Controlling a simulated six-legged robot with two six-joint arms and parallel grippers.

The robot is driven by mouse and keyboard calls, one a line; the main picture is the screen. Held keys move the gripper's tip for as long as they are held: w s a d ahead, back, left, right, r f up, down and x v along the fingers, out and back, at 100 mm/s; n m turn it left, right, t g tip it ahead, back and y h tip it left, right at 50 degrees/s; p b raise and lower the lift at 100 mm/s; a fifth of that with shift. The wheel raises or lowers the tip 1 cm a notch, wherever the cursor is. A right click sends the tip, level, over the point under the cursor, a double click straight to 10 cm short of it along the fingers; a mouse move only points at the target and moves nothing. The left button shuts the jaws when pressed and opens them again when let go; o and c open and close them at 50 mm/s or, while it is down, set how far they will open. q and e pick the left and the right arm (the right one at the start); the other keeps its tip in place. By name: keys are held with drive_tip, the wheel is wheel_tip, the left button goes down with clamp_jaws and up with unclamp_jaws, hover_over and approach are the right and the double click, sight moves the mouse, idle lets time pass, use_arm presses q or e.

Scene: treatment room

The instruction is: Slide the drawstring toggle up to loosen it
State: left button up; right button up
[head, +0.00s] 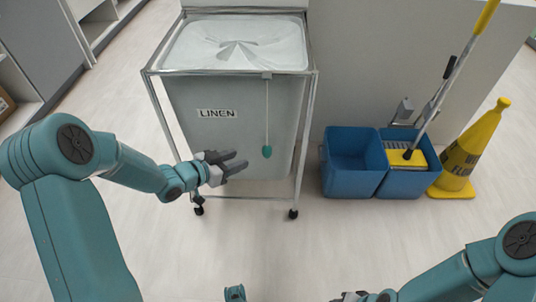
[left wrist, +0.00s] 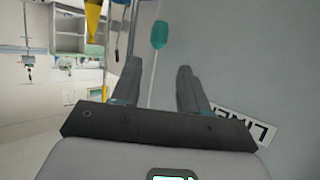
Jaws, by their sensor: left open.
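The teal toggle (head: 267,151) hangs at the lower end of a thin pale cord (head: 267,110) on the front of the grey linen hamper (head: 240,115). The cord runs up to a small fitting (head: 267,76) at the rim. My left gripper (head: 240,161) is open and empty, just left of the toggle and a little lower. In the left wrist view the toggle (left wrist: 160,35) shows beyond the open fingertips (left wrist: 160,66), apart from them, with the cord seen between the fingers. My right gripper (head: 356,297) is mostly cut off at the bottom edge.
The hamper hangs in a metal frame (head: 308,130) on castors, with a "LINEN" label (head: 216,114). To the right stand a blue mop bucket (head: 352,180) with a mop and a yellow cone (head: 463,155). Open shelves (head: 100,25) are at the far left. The floor in front is clear.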

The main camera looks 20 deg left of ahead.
sight(267, 150)
use_arm(q)
drive_tip(key=b+x, duration=0.3)
drive_tip(key=x, duration=0.9)
drive_tip(key=shift+w+d+f+b, duration=0.2)
drive_tip(key=shift+f+b, duration=0.05)
drive_tip(key=shift+b, duration=0.15)
drive_tip(key=shift+w+d+f, duration=0.1)
drive_tip(key=shift+w+d, duration=0.1)
drive_tip(key=shift+w, duration=0.2)
use_arm(e)
drive_tip(key=shift+t, duration=0.3)
drive_tip(key=f, duration=0.1)
drive_tip(key=w+f, duration=0.1)
drive_tip(key=f, duration=0.2)
drive_tip(key=shift+w+d+f, duration=0.1)
drive_tip(key=shift+w+d, duration=0.15)
